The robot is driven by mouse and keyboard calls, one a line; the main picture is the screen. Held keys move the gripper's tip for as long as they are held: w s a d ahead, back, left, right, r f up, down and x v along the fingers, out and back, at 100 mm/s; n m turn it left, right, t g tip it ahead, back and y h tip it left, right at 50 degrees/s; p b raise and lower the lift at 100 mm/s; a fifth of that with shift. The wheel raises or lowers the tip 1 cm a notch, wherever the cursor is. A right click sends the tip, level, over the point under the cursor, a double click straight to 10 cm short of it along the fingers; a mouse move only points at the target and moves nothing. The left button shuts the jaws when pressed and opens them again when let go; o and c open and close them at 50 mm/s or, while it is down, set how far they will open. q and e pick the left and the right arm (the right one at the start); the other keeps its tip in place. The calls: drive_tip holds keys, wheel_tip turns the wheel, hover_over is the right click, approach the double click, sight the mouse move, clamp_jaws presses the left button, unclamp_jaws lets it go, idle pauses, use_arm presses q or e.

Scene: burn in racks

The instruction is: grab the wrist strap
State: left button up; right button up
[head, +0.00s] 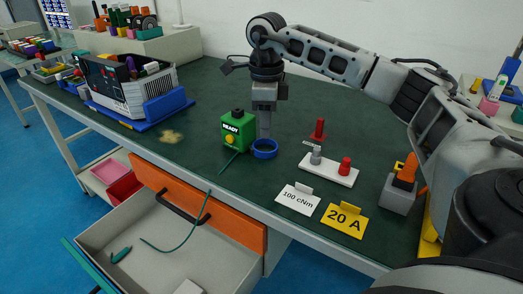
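A blue ring-shaped band (265,148), which looks like the wrist strap, lies on the green table mat beside the green READY box (238,131). My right gripper (264,135) points straight down, with its tips at the band's back rim. The fingers overlap in this view, so their opening is hidden, and I cannot tell whether they touch the band. A green cord (190,232) runs from near the box over the table edge into the open drawer. My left gripper is not in view.
The grey drawer (215,254) with an orange front (178,196) stands open below the table edge. A white plate (328,170) with a red knob, a "100 cNm" card (298,199) and a yellow "20 A" card (344,220) stand to the right. A grey rack (125,88) stands left.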

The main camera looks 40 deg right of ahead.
drive_tip(key=f, duration=0.7)
drive_tip(key=shift+w+a+f, duration=0.1)
drive_tip(key=shift+w+a, duration=0.05)
drive_tip(key=shift+w, duration=0.15)
clamp_jaws()
